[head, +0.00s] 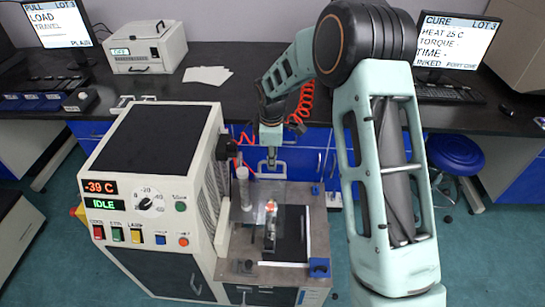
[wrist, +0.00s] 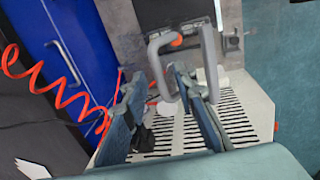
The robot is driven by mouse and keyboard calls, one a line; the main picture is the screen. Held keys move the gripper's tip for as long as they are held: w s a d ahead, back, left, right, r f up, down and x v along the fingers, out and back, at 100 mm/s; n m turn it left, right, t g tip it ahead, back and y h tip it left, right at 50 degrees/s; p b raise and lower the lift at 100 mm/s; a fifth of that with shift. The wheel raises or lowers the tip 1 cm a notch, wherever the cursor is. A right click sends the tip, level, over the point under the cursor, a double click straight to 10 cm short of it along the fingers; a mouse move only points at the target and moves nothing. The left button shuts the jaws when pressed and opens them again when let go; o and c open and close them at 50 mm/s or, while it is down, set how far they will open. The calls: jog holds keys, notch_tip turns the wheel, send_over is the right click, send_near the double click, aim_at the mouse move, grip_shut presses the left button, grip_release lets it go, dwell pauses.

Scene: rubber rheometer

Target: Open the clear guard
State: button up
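The machine's work deck (head: 238,262) stands on the right side of the white cabinet, with a dark plate and small upright parts on it. A grey U-shaped handle (wrist: 155,62) shows in the wrist view at the edge of a dark plate. My gripper (head: 271,160) is at the far edge of the deck in the head view. In the wrist view its two fingers (wrist: 158,88) are apart, with part of the handle between or just beyond them. I cannot tell whether they touch it.
The white cabinet (head: 150,165) with its "-39 C" and "IDLE" displays stands left of the deck. A red coiled hose (wrist: 50,85) hangs near my gripper. A dark bench (head: 240,75) with blue drawers runs behind.

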jog(key=shift+c, duration=0.3)
grip_shut()
jog(key=shift+w, duration=0.1)
